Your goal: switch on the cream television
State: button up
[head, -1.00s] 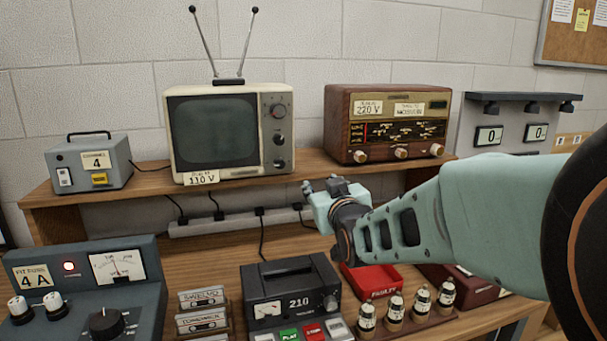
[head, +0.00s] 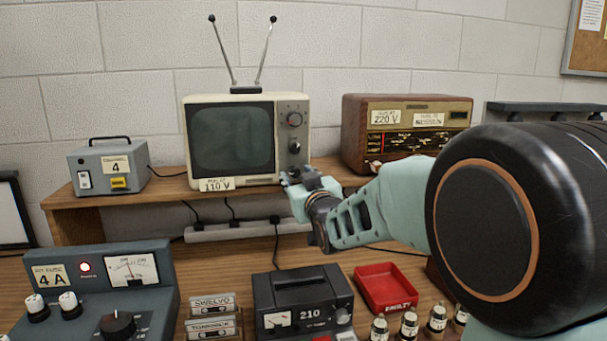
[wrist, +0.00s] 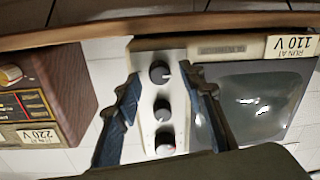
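The cream television (head: 247,97) stands on the wooden shelf, its screen (head: 233,138) dark. A label on its lower edge reads "RUN AT 110 V" (head: 216,184). Its control panel has a top knob with a red mark (head: 295,119) and a middle knob (head: 295,147). The wrist view is upside down and shows three knobs in a column, with the lowest knob (wrist: 159,72) between my fingertips. In the head view my gripper hides that knob. My gripper (head: 291,178) is open at the panel's lower right; its fingers (wrist: 162,82) straddle the panel, with no visible grip on a knob.
A brown radio (head: 410,106) labelled 220 V stands right of the television. A grey box (head: 108,175) marked 4 stands left. A power strip (head: 250,230) runs below the shelf. On the bench are a console (head: 150,293), a black unit (head: 302,290) and a red tray (head: 385,285).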

jog(key=shift+w+a, duration=0.2)
jog(key=shift+w, duration=0.5)
grip_shut()
jog(key=shift+b, duration=0.3)
